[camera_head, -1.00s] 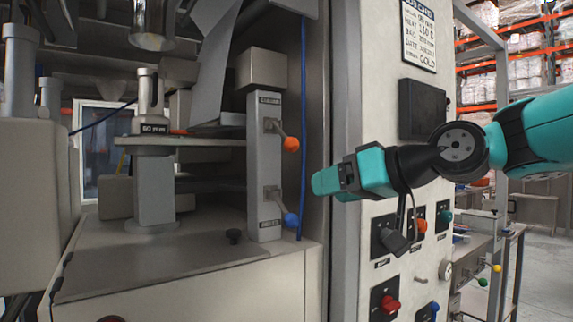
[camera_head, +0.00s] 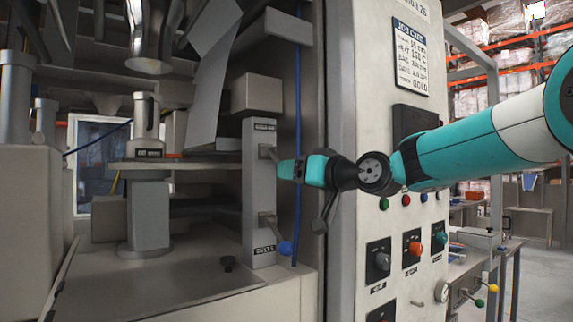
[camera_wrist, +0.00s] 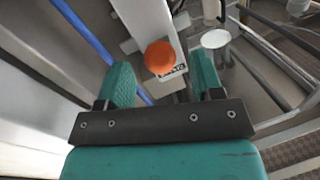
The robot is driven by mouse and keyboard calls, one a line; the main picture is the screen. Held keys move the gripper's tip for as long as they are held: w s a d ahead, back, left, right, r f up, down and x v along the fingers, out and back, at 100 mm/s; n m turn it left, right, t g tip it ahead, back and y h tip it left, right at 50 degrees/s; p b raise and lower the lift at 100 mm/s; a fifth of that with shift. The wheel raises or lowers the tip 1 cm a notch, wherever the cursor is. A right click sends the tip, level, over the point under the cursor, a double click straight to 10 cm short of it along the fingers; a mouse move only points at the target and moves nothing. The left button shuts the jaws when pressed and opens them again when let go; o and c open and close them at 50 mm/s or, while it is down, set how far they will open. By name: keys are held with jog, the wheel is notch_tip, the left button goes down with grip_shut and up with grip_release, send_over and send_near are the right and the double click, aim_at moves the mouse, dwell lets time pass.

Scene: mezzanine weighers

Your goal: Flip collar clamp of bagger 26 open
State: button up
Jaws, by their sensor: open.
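The collar clamp is a short lever (camera_head: 265,151) on the upper part of the grey post (camera_head: 259,200), under a small label too blurred to read surely. Its orange knob (camera_wrist: 160,57) shows in the wrist view, between and beyond the two teal fingers. In the head view my gripper (camera_head: 284,170) hides the knob. My gripper is open around the line of the knob; I cannot tell whether a finger touches it. A second lever with a blue knob (camera_head: 285,248) sits lower on the same post.
A blue cable (camera_head: 297,130) runs down just right of the post, close to my gripper. The control panel (camera_head: 372,220) with knobs and a job card (camera_head: 411,45) stands to the right. A grey column (camera_head: 148,210) stands left of the post.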

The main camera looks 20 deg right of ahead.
jog(key=shift+p+x, duration=0.4)
jog(key=shift+x, duration=1.25)
grip_shut()
jog(key=shift+d+r, duration=0.1)
